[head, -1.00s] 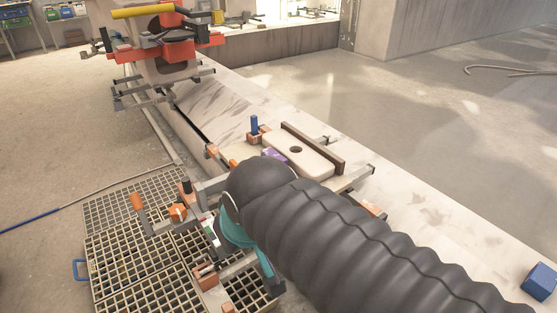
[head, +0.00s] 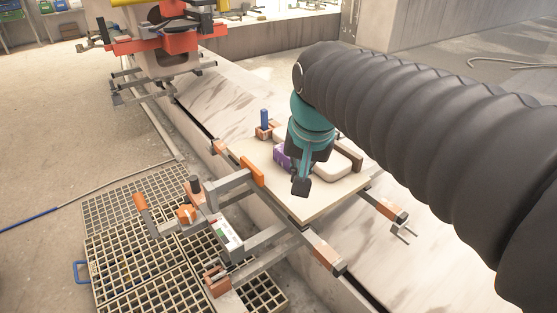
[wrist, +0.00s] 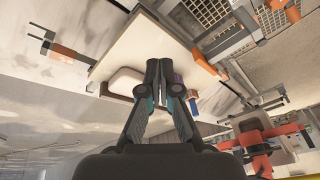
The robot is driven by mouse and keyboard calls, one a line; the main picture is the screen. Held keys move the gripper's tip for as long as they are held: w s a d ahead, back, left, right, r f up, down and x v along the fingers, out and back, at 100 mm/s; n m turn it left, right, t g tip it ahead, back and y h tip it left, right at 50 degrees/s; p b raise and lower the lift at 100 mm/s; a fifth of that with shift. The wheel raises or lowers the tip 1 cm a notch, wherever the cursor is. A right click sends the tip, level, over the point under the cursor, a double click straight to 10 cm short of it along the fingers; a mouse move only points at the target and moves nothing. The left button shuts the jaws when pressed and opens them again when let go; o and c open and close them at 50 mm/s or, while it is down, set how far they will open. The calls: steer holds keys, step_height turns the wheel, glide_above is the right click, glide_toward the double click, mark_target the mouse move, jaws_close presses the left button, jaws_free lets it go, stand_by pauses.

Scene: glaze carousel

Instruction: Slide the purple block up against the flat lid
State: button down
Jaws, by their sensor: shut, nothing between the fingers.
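The purple block (head: 281,158) stands on the pale board, partly hidden behind my gripper in the head view. The flat lid (head: 335,168), a cream slab with rounded corners, lies just right of it. My gripper (head: 301,187) is shut and empty, pointing down in front of the block and lid. In the wrist view my shut fingers (wrist: 163,67) lie between the lid (wrist: 123,78) and a sliver of the purple block (wrist: 178,80). My gripper hides whether block and lid touch.
The pale board (head: 301,209) has bare room at its front. A brown bar (head: 350,156) stands along the lid's far side. A blue peg (head: 264,118) stands behind the block. An orange-ended clamp (head: 252,172) borders the board's left edge.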

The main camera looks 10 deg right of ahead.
steer(key=w+a+f+m+g+b, duration=0.15)
steer(key=w+m, duration=0.25)
steer(key=w, duration=0.6)
steer(key=w+a+f+m+g+b, duration=0.1)
steer(key=w+f+m+g+b, duration=0.3)
steer(key=w, duration=0.7)
steer(key=shift+m+t, duration=0.4)
steer(key=shift+t, duration=0.45)
steer(key=f, duration=0.8)
steer(key=shift+s+d+f, duration=0.1)
steer(key=shift+s, duration=0.15)
steer(key=d, duration=0.1)
steer(key=w+d, duration=0.1)
steer(key=shift+w+d+f, duration=0.1)
steer(key=shift+w+d, duration=0.05)
steer(key=shift+d, duration=0.2)
steer(key=shift+w+d, duration=0.2)
steer(key=shift+d, duration=0.3)
